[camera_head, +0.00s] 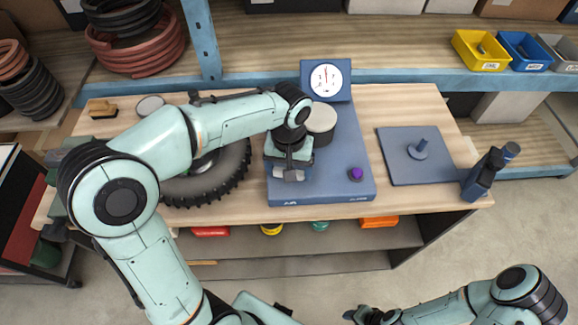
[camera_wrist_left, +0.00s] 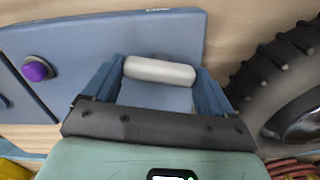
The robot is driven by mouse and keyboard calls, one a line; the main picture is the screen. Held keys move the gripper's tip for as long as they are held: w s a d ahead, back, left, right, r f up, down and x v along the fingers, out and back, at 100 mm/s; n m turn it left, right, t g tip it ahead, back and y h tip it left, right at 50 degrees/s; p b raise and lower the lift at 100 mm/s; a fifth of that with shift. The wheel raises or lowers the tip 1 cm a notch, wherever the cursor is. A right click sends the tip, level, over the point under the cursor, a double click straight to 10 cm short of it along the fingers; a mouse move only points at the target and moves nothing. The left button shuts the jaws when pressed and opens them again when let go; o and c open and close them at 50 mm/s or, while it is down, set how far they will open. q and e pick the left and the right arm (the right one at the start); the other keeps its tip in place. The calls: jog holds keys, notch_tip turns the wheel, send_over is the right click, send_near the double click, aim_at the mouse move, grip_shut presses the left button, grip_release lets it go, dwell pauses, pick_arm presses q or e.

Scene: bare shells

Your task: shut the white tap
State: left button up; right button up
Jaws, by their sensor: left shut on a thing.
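The white tap (camera_wrist_left: 160,71) shows in the left wrist view as a short, rounded, off-white bar. It lies across between the two blue fingers of my left gripper (camera_wrist_left: 157,85), which is shut on it. In the head view my left gripper (camera_head: 290,172) is low over the left part of a blue unit (camera_head: 325,193), and the wrist partly hides the tap. The tap's stem and how far it is turned cannot be made out. My right gripper (camera_head: 365,315) is at the bottom edge of the head view, away from the bench, its fingers unclear.
The blue unit carries a dial (camera_head: 326,80), a pale round cylinder (camera_head: 320,120) and a purple knob (camera_head: 356,174). A tyre (camera_head: 232,178) lies to its left. A blue plate with a peg (camera_head: 405,170) and a dark blue tool (camera_head: 483,175) are to the right.

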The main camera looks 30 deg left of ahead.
pick_arm(q)
jog(key=m, duration=0.4)
jog(key=shift+m, duration=0.3)
jog(key=m, duration=0.3)
jog(key=shift+r+m, duration=0.1)
jog(key=shift+m, duration=0.2)
jog(key=m, duration=0.3)
jog(key=shift+m+p, duration=0.3)
jog(key=shift+p, duration=0.05)
jog(key=shift+m, duration=1.7)
pick_arm(e)
jog(key=shift+w+r, duration=0.65)
pick_arm(q)
jog(key=o, duration=0.8)
jog(key=shift+o, duration=0.2)
